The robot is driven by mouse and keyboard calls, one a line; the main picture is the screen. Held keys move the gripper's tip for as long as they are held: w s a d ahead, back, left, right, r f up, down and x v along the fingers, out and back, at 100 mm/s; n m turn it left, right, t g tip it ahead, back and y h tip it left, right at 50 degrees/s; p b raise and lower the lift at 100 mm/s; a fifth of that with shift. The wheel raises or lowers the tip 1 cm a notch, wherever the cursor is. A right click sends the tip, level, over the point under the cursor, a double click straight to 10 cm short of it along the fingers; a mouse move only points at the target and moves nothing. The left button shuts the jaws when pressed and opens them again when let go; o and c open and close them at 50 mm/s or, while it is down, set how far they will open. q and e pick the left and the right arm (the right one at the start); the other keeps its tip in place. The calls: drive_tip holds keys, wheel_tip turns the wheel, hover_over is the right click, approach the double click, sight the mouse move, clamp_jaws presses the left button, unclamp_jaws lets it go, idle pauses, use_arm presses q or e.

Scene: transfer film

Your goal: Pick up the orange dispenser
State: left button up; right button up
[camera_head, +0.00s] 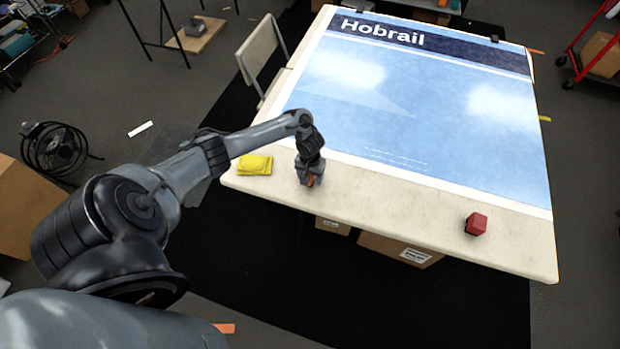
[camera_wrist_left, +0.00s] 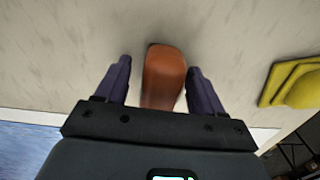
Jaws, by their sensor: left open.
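The orange dispenser (camera_wrist_left: 164,75) shows in the left wrist view as a rounded orange-brown block on the pale table top. It lies between the two dark fingers of my left gripper (camera_wrist_left: 158,80), with a visible gap on each side. In the head view only a small orange part of the dispenser (camera_head: 311,181) shows beneath my left gripper (camera_head: 310,178), near the table's front edge. The gripper is open around it and points down. My right gripper is not in view.
A red block (camera_head: 476,223) sits at the right front. A large blue printed sheet (camera_head: 420,100) marked "Hobrail" covers most of the table. The front strip between gripper and red block is clear.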

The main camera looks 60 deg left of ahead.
use_arm(q)
drive_tip(key=shift+f, duration=0.15)
drive_tip(key=c, duration=1.1)
drive_tip(key=shift+r+p, duration=0.35)
drive_tip(key=shift+r, duration=0.35)
drive_tip(key=r+p, duration=0.1)
drive_tip(key=r, duration=0.1)
drive_tip(key=d+r, duration=0.1)
drive_tip(key=shift+r+p, duration=0.35)
drive_tip(key=d+r+p, duration=0.1)
drive_tip(key=d+r, duration=0.1)
drive_tip(key=d, duration=0.1)
drive_tip(key=w+d+r+p, duration=0.1)
drive_tip(key=d+r+p, duration=0.1)
drive_tip(key=d, duration=0.2)
drive_tip(key=d+r+p, duration=0.1)
drive_tip(key=d+r, duration=0.1)
drive_tip(key=d, duration=0.1)
drive_tip(key=shift+w+d, duration=0.25)
drive_tip(key=shift+w, duration=0.15)
